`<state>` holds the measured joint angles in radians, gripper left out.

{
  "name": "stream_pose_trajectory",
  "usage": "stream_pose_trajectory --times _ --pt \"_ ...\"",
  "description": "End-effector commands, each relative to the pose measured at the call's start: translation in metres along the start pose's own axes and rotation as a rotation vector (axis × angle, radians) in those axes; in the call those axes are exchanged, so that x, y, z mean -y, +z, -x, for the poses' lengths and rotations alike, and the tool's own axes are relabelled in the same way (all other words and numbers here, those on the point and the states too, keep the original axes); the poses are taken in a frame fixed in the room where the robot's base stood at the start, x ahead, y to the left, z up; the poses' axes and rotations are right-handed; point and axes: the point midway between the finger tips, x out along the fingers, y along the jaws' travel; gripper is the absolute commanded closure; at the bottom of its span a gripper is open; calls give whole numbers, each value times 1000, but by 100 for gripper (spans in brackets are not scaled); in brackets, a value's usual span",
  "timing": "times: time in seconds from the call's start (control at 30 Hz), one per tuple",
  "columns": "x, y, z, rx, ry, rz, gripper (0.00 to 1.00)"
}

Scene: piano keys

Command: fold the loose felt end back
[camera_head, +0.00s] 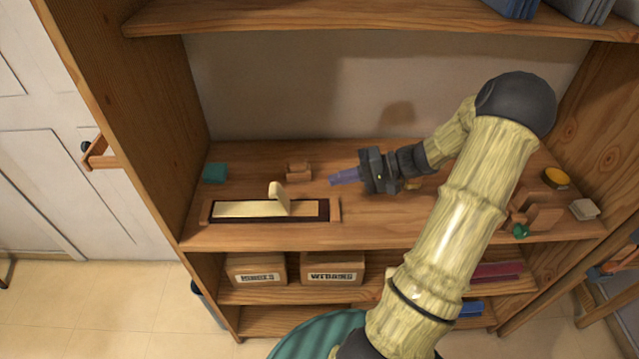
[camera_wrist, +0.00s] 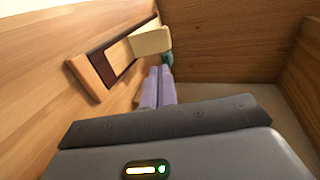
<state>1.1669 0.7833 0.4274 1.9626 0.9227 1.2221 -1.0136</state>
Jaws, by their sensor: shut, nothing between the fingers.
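The felt (camera_head: 240,209) is a cream strip lying in a dark tray with wooden end blocks, on the shelf at the left of the head view. Its loose end (camera_head: 279,194) stands up and curls above the strip, near the strip's right part. The wrist view shows the flap (camera_wrist: 150,41) raised beyond my fingers, with the flat strip (camera_wrist: 117,56) beside it. My gripper (camera_head: 332,181) has purple fingers and is shut and empty. It is held to the right of the loose end, apart from it, pointing left. In the wrist view my fingers (camera_wrist: 158,70) lie close together.
A teal block (camera_head: 214,172) and small wooden blocks (camera_head: 298,170) stand behind the tray (camera_head: 324,210). A yellow-topped round tin (camera_head: 556,178) and other small items sit at the right. An upper shelf (camera_head: 300,22) overhangs. Labelled boxes (camera_head: 332,270) stand below.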

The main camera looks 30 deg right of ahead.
Motion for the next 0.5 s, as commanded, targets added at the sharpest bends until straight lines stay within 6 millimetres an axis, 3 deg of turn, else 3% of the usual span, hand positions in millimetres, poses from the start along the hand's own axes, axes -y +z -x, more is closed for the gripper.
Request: stream_pose_trajectory --times 0.2,0.5 --pt "-1 0 28 0 2 2 100" --pt "0 0 32 0 1 -1 100"
